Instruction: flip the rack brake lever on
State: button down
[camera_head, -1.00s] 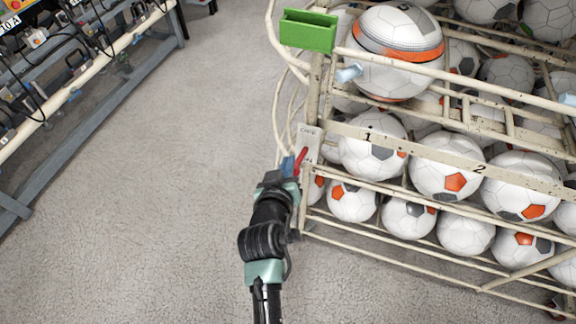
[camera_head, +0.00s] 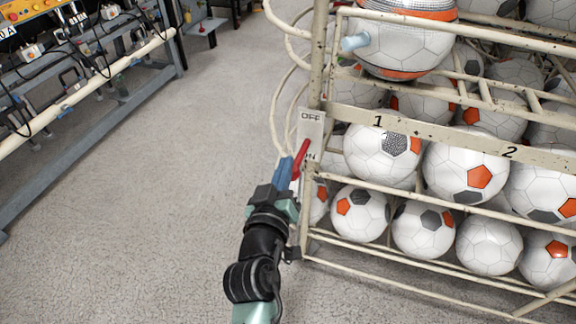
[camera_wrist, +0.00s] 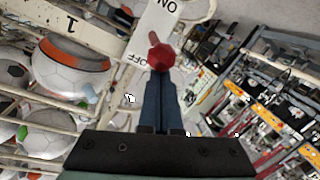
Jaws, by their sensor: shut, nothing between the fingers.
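The brake lever (camera_head: 303,154) is a red handle on a white plate (camera_head: 311,125) at the rack's near left post. The plate reads OFF at the top and ON lower down. My gripper (camera_head: 286,166) is shut and empty, its blue fingers right beside the lever's lower left. In the wrist view, the lever's red knob (camera_wrist: 160,57) is just past the fingertips (camera_wrist: 160,74), which overlap its edge; contact is unclear. The knob appears between the OFF and ON marks, nearer OFF in that view. The lever's exact setting is hard to tell.
The cream ball rack (camera_head: 440,125) fills the right side, holding several soccer balls (camera_head: 382,155). Pale hoses (camera_head: 277,100) hang left of its post. A bench with devices (camera_head: 85,95) stands at the far left. The grey floor (camera_head: 140,220) between is clear.

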notch_tip(320, 180, down, 6)
jog(key=t+b, duration=0.4)
jog(key=b, duration=1.6)
jog(key=shift+f+n+h, duration=0.25)
jog(key=shift+n+h, duration=0.05)
jog(key=shift+h, duration=0.1)
jog(key=shift+f+b, duration=0.35)
jog(key=shift+b, duration=0.65)
